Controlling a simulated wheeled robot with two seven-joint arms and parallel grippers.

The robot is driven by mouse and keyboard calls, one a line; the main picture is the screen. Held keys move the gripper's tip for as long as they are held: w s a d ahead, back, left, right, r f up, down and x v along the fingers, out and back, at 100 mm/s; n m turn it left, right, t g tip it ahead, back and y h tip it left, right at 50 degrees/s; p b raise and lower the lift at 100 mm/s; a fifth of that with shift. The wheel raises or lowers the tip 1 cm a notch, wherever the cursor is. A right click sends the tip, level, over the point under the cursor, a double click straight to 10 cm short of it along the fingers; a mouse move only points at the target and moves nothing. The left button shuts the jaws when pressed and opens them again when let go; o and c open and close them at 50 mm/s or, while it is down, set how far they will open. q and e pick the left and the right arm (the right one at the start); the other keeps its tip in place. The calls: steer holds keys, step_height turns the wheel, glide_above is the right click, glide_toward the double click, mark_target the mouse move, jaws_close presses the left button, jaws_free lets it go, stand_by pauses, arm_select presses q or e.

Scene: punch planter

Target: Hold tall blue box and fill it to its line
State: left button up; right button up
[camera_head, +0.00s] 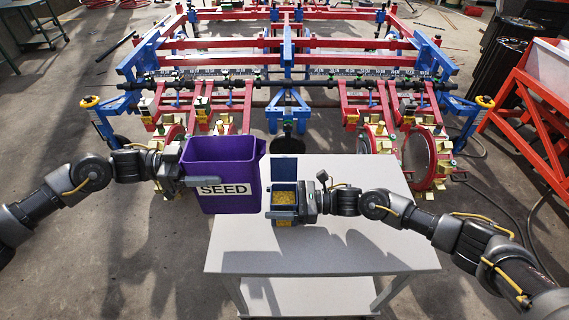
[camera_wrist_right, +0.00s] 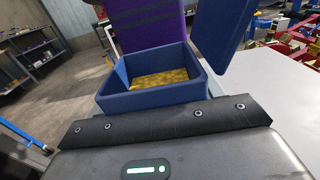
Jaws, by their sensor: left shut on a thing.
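A blue box (camera_head: 284,185) with its lid (camera_head: 284,168) raised stands at the left part of the white table. Yellow seed shows inside it; I cannot make out a line. My right gripper (camera_head: 284,213) is shut on this box from the right, one finger across its front. The right wrist view shows the box (camera_wrist_right: 150,102) with seed over its floor and its raised lid (camera_wrist_right: 222,32). My left gripper (camera_head: 205,181) is shut on a purple bin (camera_head: 222,155) marked SEED, upright, left of the box and above the table edge. The bin's inside looks dark. It also shows behind the box (camera_wrist_right: 148,27).
The white table (camera_head: 365,255) is clear right of and in front of the box. A red and blue planter frame (camera_head: 290,45) fills the floor behind. A red rack with a white bin (camera_head: 545,68) stands at the far right.

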steer(key=shift+o, duration=1.4)
steer(key=shift+d, duration=0.1)
steer(key=shift+d+f+b, duration=0.1)
steer(key=shift+d+b, duration=1.55)
steer(key=shift+d, duration=2.8)
steer(key=o, duration=0.4)
